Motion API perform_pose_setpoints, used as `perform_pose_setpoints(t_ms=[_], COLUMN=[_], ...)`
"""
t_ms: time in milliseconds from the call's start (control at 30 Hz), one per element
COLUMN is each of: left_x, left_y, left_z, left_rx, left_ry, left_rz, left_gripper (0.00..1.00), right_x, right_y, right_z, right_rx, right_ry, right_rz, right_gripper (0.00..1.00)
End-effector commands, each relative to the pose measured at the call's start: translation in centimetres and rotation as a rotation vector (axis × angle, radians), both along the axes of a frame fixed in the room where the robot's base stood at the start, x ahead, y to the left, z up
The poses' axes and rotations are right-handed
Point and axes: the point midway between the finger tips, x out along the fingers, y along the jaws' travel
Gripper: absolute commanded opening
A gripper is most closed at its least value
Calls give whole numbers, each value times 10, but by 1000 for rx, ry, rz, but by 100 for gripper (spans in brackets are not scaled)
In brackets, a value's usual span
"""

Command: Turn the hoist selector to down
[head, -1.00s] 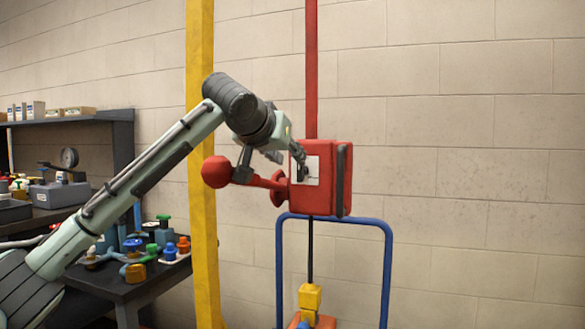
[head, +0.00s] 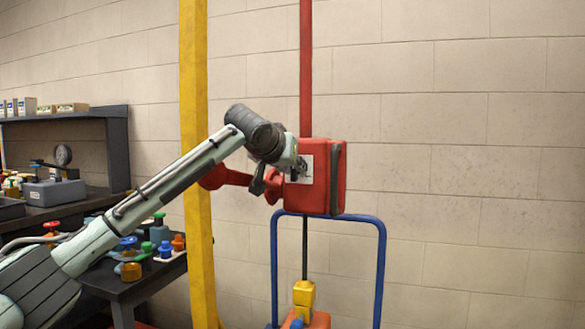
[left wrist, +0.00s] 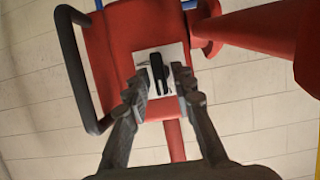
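The hoist is a red box (head: 325,196) hanging on a red pole, with a white plate (head: 303,165) on its face. In the left wrist view the plate (left wrist: 149,58) carries a black selector (left wrist: 158,73), its bar roughly upright in that picture with a slight tilt. Its markings are too small to read. My left gripper (head: 290,172) is at the plate. In the left wrist view its fingers (left wrist: 160,80) are open, one on each side of the selector, with gaps visible. Contact is not evident. My right gripper is not in view.
A red lever (head: 228,176) sticks out beside the box, close to my left wrist and partly behind it. A dark handle (head: 336,180) runs along the box's other side. A yellow post (head: 194,80) stands behind my arm. A blue frame (head: 380,260) stands below.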

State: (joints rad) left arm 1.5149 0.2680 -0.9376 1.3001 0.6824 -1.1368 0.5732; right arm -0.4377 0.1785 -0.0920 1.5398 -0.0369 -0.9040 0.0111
Motion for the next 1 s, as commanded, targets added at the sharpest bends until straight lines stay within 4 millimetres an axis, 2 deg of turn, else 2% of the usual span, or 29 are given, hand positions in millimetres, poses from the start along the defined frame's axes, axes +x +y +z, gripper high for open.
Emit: perform_pose_setpoints(t_ms=[33, 167, 567, 767, 1000], left_x=[0, 0, 0, -1, -2], left_y=[0, 0, 0, -2, -5], left_z=[0, 0, 0, -1, -2], left_rx=[0, 0, 38, 139, 338], left_ry=[0, 0, -13, -45, -108], left_rz=[0, 0, 0, -1, -2], left_gripper=[14, 0, 0, 0, 0], right_x=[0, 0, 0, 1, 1], right_y=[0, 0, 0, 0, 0], right_z=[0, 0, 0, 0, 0], right_rx=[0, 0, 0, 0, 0], right_ry=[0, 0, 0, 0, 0], right_rz=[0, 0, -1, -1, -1], right_gripper=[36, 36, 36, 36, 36])
